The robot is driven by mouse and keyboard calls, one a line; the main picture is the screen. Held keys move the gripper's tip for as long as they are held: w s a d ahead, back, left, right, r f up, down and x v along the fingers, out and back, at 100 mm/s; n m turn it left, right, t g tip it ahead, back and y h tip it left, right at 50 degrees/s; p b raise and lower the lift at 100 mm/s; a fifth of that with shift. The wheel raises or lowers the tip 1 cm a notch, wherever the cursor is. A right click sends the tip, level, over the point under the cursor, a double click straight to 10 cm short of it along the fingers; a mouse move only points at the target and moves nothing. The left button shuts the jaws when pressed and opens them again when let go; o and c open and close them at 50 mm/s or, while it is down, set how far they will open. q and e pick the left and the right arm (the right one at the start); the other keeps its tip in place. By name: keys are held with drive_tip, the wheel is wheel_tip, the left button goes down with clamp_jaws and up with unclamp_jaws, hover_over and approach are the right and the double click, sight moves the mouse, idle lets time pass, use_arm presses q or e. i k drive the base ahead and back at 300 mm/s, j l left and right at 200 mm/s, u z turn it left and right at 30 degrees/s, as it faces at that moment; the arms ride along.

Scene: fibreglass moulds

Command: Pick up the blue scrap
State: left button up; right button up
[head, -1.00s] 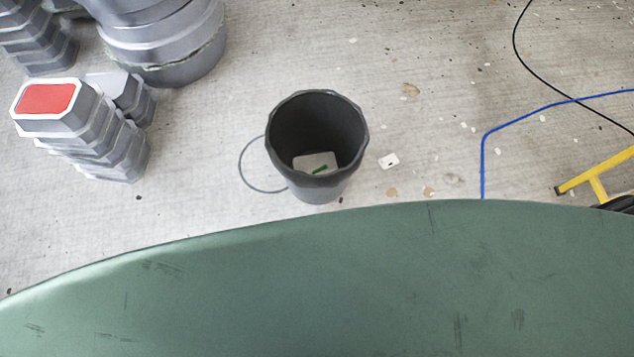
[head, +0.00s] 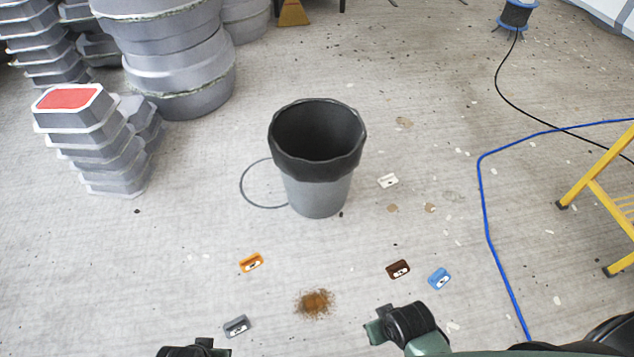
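The blue scrap (head: 439,278) is a small light-blue piece with a white and dark mark, lying flat on the floor right of centre. A dark brown scrap (head: 398,269) lies just left of it, apart from it. My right gripper (head: 378,328) shows at the bottom edge, below and left of the blue scrap and not touching it. My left gripper (head: 195,347) is mostly cut off at the bottom edge, far left of the blue scrap. The finger gaps of both grippers are not clear. Nothing shows held in either.
A grey bin with a dark liner (head: 317,190) stands mid-floor. Orange (head: 251,262), grey (head: 237,326) and white (head: 388,181) scraps and a brown powder pile (head: 314,303) lie around. A blue hose (head: 490,235) and yellow ladder (head: 590,180) are right; stacked moulds (head: 95,140) left.

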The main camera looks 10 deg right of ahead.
sight(441, 276)
drive_tip(key=z, duration=1.7)
drive_tip(key=i+l+u, duration=0.4)
drive_tip(key=l, duration=0.25)
drive_tip(key=i+l+u, duration=0.15)
drive_tip(key=l, duration=0.25)
drive_tip(key=i+l+u, duration=0.2)
drive_tip(key=l, duration=0.2)
